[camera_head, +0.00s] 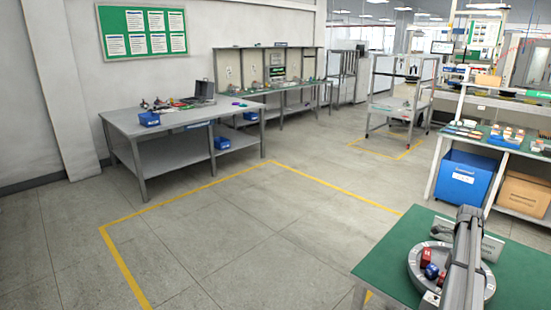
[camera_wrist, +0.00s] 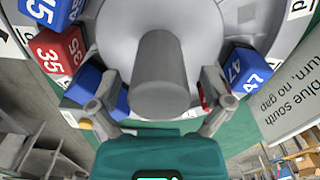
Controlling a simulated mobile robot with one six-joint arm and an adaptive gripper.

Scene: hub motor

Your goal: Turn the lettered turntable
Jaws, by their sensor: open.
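The round grey turntable (camera_wrist: 115,30) fills the upper wrist view, with a grey post (camera_wrist: 160,75) standing at its centre. On its rim sit a blue block marked 45 (camera_wrist: 48,10), a red block marked 35 (camera_wrist: 58,57), a blue block marked 47 (camera_wrist: 243,72) and another blue block partly hidden behind my left finger. Letters on the rim are only partly visible. My gripper (camera_wrist: 162,90) is open, with one finger on each side of the post, apart from it. In the head view my arm covers much of the turntable (camera_head: 417,262).
The turntable stands on a green-topped table (camera_head: 385,262) at the lower right. A sign (camera_wrist: 285,100) beside it reads partly "blue south" and "turn, no gap". A shelf with a blue bin (camera_head: 465,177) and cardboard box stands behind. Open floor lies left.

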